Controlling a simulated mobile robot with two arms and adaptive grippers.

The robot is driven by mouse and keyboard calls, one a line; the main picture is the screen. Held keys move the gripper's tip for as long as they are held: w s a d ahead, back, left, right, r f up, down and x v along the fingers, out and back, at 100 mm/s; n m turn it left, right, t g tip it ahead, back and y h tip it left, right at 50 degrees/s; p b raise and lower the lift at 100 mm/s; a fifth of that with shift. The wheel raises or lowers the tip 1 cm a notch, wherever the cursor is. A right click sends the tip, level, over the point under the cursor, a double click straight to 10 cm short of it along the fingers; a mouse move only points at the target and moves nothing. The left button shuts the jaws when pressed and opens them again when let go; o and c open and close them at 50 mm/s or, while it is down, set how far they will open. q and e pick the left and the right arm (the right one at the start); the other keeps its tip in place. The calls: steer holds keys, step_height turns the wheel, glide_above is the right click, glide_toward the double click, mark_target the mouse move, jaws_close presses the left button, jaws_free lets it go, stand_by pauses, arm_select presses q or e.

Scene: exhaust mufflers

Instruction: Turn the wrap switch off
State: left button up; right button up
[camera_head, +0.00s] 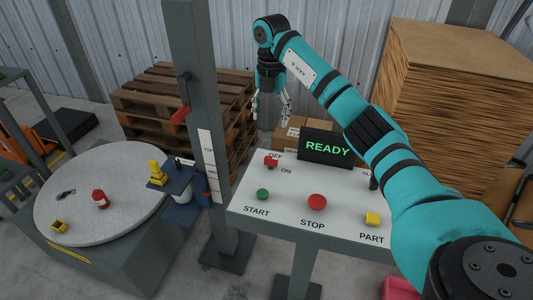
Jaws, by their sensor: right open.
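A control panel (261,205) stands in the middle on a grey post. At its back left is a small red switch (270,161) beside the printed words OFF and ON. I cannot tell for certain which word it is set to. My right gripper (272,118) hangs above and behind this switch, apart from it. Its fingers are spread, point down and hold nothing. My left gripper is not in view.
The panel also carries a green START button (262,194), a red STOP button (317,202), a yellow PART button (372,219) and a READY display (326,149). A grey column (203,90) with a red-handled lever (180,114) stands left. A round turntable (105,220) is further left.

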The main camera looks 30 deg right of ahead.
mark_target(271, 158)
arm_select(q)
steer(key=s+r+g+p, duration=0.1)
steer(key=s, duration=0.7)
arm_select(e)
steer(key=f+p, duration=0.1)
steer(key=f, duration=0.5)
steer(key=f+p, duration=0.1)
steer(key=f, duration=0.6)
steer(key=shift+s+f, duration=0.2)
steer(key=shift+f, duration=1.05)
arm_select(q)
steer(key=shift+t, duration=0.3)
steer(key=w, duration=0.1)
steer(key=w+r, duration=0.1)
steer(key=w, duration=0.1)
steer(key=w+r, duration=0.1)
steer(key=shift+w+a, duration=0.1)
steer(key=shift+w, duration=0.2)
arm_select(e)
steer(key=c, duration=1.2)
